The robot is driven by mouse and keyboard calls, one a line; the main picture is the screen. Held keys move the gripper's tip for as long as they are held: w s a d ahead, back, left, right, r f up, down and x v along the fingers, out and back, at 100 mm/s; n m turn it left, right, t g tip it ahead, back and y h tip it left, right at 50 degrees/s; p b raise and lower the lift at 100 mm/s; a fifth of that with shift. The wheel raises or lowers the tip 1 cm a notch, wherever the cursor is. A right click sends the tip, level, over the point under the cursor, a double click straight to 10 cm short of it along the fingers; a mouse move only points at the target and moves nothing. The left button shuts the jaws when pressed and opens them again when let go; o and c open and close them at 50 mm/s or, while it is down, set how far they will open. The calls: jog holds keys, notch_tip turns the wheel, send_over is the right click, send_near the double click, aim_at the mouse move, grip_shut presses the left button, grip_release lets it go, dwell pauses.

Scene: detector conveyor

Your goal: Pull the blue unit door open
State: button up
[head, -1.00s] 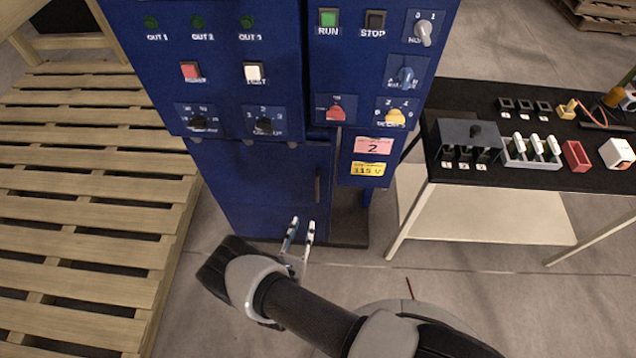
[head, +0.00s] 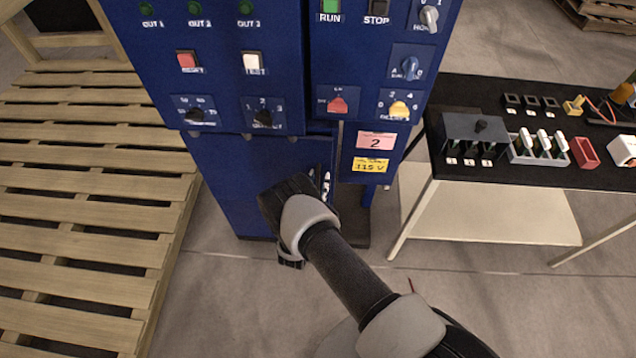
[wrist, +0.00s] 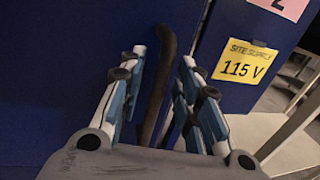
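The blue unit door (head: 235,175) is the lower panel of the blue cabinet and looks closed, flush under the upper control panels. It fills the left of the wrist view (wrist: 50,60). Its dark upright bar handle (wrist: 158,85) stands between my fingers in the wrist view. My gripper (wrist: 163,58) is open, with one finger on each side of the handle and a visible gap to each. In the head view my gripper (head: 318,180) is at the right side of the door, and my own wrist hides part of the door; the handle is hard to make out there.
Above the door are control panels (head: 225,90) with knobs and buttons. A yellow 115 V label (head: 370,165) is on the cabinet just right of the door. A wooden pallet (head: 90,210) lies at left. A black-topped table (head: 530,180) with parts stands at right. Grey floor is clear in front.

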grip_shut()
dwell(0.4)
dwell(0.4)
